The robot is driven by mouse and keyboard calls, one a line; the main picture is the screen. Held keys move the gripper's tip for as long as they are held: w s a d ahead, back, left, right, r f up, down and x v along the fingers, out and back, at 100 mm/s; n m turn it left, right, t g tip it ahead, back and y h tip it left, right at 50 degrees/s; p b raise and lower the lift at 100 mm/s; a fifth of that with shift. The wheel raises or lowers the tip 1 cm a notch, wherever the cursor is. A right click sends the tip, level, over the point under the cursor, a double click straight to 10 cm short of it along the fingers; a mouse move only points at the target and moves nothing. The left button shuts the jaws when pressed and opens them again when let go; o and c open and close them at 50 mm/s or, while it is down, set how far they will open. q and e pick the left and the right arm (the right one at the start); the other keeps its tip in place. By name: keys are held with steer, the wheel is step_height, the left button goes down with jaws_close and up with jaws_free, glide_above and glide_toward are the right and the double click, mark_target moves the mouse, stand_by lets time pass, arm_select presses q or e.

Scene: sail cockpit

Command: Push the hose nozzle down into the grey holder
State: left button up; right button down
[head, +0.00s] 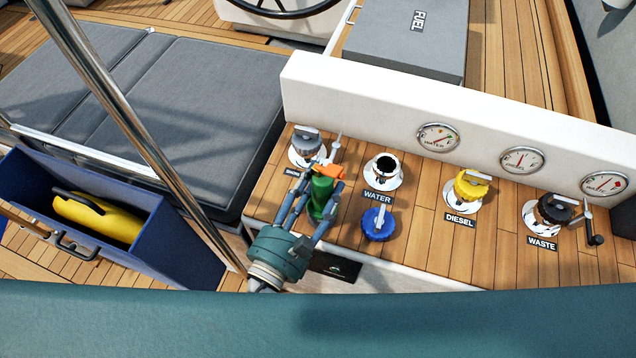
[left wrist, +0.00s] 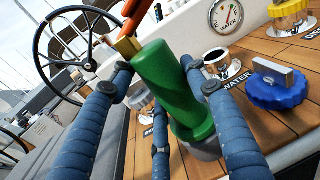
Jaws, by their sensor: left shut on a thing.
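The green hose nozzle (head: 321,196) has an orange part at its top and stands slightly tilted at the left end of the wooden deck panel. My left gripper (head: 318,182) is shut on it, with the blue fingers around its body. In the left wrist view the nozzle (left wrist: 172,88) fills the middle between my fingers (left wrist: 157,75). A grey round piece (left wrist: 207,150), seemingly the grey holder, shows at the nozzle's lower end. I cannot tell how deep the nozzle sits in it. In the head view the holder is hidden. My right gripper is not in view.
The open water filler (head: 384,168) and its loose blue cap (head: 379,224) are close to the right. A grey-capped filler (head: 306,144) is just behind. The yellow diesel cap (head: 472,187) and black waste cap (head: 556,208) are farther right. A steel pole (head: 140,130) crosses left of my gripper.

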arm_select(q)
steer(key=shift+f+b, duration=0.5)
steer(key=shift+b, duration=0.05)
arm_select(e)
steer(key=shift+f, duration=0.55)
arm_select(q)
steer(key=o, duration=1.3)
steer(key=shift+f, duration=0.1)
